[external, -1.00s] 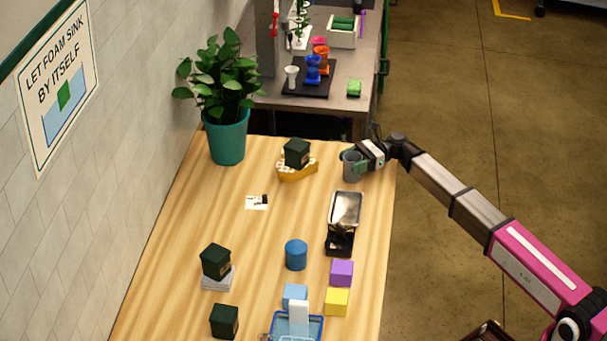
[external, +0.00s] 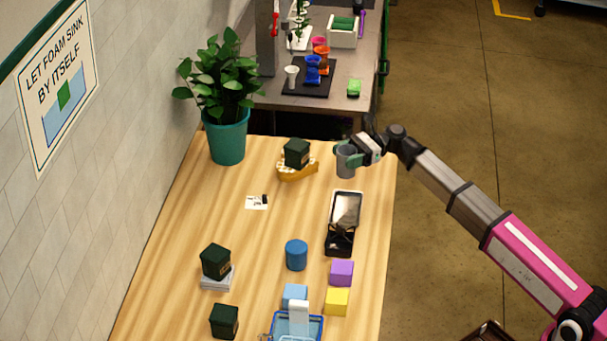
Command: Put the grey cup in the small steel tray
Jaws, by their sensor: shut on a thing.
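The grey cup (external: 346,163) is upright in my gripper (external: 349,152), which is shut on it near the far right part of the wooden table. The cup appears lifted a little off the table. The small steel tray (external: 347,208) lies on the table nearer the camera than the cup, with a shiny inside and a dark near end. The cup is beyond the tray's far edge, apart from it. The gripper's fingertips partly hide the cup's upper part.
A yellow boat-shaped dish (external: 297,171) with a dark green box (external: 297,152) stands left of the cup. A blue cylinder (external: 296,255), a purple block (external: 341,272) and a yellow block (external: 336,301) sit nearer the camera. A plant pot (external: 227,137) stands far left.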

